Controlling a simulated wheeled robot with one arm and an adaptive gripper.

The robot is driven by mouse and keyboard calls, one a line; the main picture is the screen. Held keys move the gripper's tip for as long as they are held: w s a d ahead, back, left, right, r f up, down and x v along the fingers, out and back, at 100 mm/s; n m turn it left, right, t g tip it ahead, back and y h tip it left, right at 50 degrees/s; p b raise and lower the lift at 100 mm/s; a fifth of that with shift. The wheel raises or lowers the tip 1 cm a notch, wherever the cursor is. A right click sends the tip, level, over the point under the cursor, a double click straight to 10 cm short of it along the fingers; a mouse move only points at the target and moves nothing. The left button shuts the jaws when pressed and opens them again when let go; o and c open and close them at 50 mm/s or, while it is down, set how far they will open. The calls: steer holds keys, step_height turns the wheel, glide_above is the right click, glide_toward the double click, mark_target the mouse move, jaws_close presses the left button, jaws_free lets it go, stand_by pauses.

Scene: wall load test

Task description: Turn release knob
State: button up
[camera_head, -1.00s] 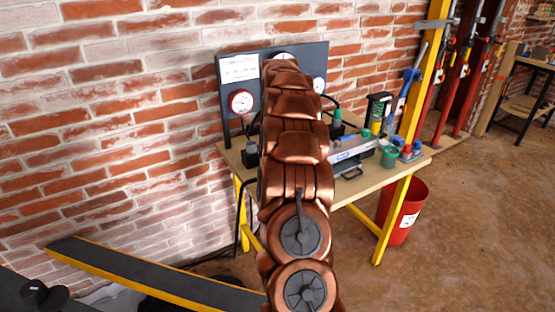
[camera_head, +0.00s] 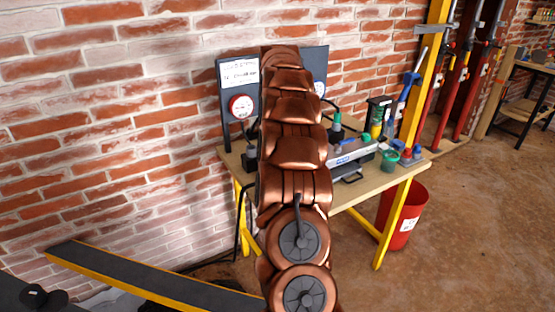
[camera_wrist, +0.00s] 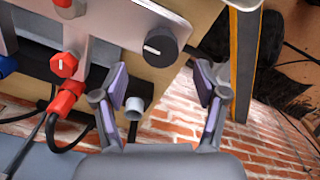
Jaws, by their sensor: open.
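In the wrist view a black round knob (camera_wrist: 160,47) with a white line sits at the corner of a grey metal body (camera_wrist: 128,22). A red knob (camera_wrist: 64,65) with a white mark sits to its left. No label shows which one is the release knob. My gripper (camera_wrist: 161,80) is open, its two fingers apart and empty. In the picture the black knob lies just beyond the gap between the fingertips; I cannot tell the depth between them. In the head view my arm hides the gripper and both knobs.
A wooden bench (camera_head: 408,172) with yellow legs stands against the brick wall (camera_head: 120,110). A dark panel with a red-rimmed gauge (camera_head: 241,106) rises at its back. Red fittings (camera_wrist: 68,98) and black hoses lie left of the fingers. A red bin (camera_head: 407,215) stands under the bench's right end.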

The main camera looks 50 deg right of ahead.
step_height(320, 180, up, 7)
steer(key=shift+f, duration=0.2)
stand_by(0.3)
steer(key=shift+a, duration=0.2)
stand_by(0.4)
steer(key=s+a+r+p, duration=0.1)
steer(key=s+a+r, duration=0.1)
steer(key=a, duration=0.7)
steer(key=s+a+r+p, duration=0.1)
steer(key=s+a+r, duration=0.15)
steer(key=a, duration=0.75)
steer(key=s+a+r+p, duration=0.1)
steer(key=s+a+p, duration=0.1)
steer(key=a, duration=0.7)
steer(key=s+a+f+p, duration=0.1)
steer(key=s+a, duration=0.3)
steer(key=s, duration=0.4)
steer(key=s+a+f+m+g+p, duration=0.1)
steer(key=s+a+f, duration=0.2)
steer(key=s+a, duration=0.2)
steer(key=s+a+f+m+p, duration=0.1)
steer(key=s+a, duration=0.4)
steer(key=s, duration=0.7)
steer(key=shift+f+g, duration=0.4)
steer(key=shift+f, duration=0.3)
